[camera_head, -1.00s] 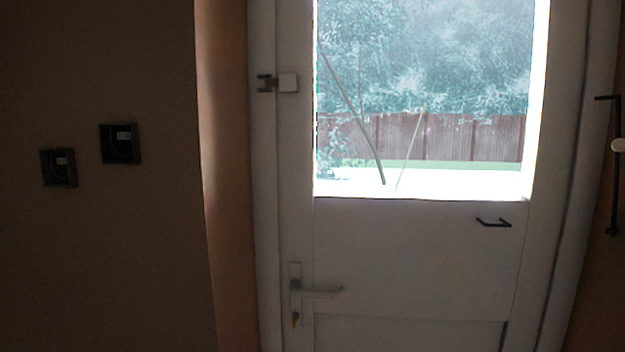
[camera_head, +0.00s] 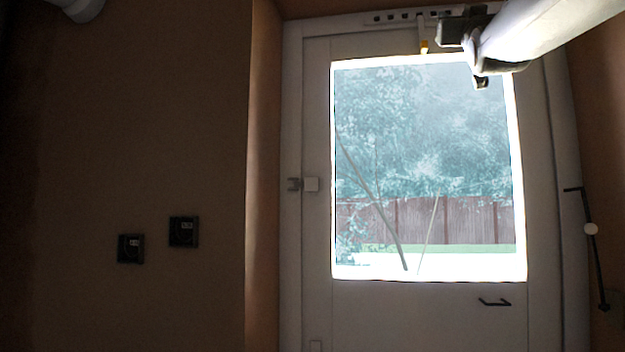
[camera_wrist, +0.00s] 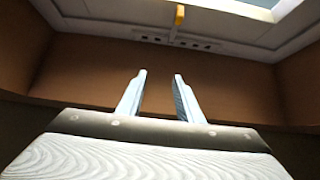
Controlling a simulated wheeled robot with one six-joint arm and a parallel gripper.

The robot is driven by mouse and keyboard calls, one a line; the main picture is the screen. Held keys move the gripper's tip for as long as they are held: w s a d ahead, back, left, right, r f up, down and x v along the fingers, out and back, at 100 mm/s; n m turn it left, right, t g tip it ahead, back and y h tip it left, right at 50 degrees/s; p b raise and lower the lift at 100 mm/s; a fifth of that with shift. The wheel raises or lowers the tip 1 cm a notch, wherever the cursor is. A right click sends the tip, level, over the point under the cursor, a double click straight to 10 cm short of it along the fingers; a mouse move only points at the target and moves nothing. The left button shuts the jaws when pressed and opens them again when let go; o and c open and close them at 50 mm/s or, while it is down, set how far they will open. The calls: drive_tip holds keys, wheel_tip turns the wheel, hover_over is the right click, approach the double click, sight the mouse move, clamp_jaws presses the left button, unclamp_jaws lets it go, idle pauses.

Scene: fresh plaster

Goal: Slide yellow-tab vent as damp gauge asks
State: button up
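The vent strip (camera_head: 385,18), with several dark slots, runs along the top of the white door frame. Its yellow tab (camera_head: 424,47) hangs on a pale stem above the window. In the wrist view the strip (camera_wrist: 150,38) and yellow tab (camera_wrist: 180,15) lie beyond the fingers. My gripper (camera_head: 462,30) is at the upper right, right of the tab in the head view. In the wrist view my gripper (camera_wrist: 160,76) is open, with nothing between its fingers. Two dark square gauges (camera_head: 183,231) (camera_head: 130,248) hang on the left wall. Their readings are too small to read.
The door's bright window (camera_head: 430,170) lies below the vent.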

drive_tip(key=w+a+f+g+y, duration=0.1)
drive_tip(key=w+f+g, duration=0.25)
drive_tip(key=f, duration=0.95)
drive_tip(key=w+a+f+g+y, duration=0.1)
drive_tip(key=w+f+g, duration=0.3)
drive_tip(key=f, duration=1)
drive_tip(key=w+a+f+g+y, duration=0.15)
drive_tip(key=w+f, duration=0.35)
drive_tip(key=f, duration=0.8)
drive_tip(key=s+a+f+g, duration=0.25)
drive_tip(key=s+f, duration=0.25)
drive_tip(key=f, duration=0.7)
drive_tip(key=s+a+f+n+g+y, duration=0.15)
drive_tip(key=s+f+g, duration=0.25)
drive_tip(key=f, duration=0.8)
drive_tip(key=s+a+f+g, duration=0.2)
drive_tip(key=s+f+g, duration=0.25)
drive_tip(key=f, duration=0.75)
drive_tip(key=s+a+f+g, duration=0.1)
drive_tip(key=s+f+g, duration=0.1)
drive_tip(key=s+f, duration=0.5)
drive_tip(key=s+a+f+g, duration=0.2)
drive_tip(key=s+f, duration=0.5)
drive_tip(key=s, duration=0.4)
drive_tip(key=shift+s+a+n+g+b, duration=0.2)
drive_tip(key=shift+s+n+g+b, duration=0.15)
drive_tip(key=shift+g, duration=0.25)
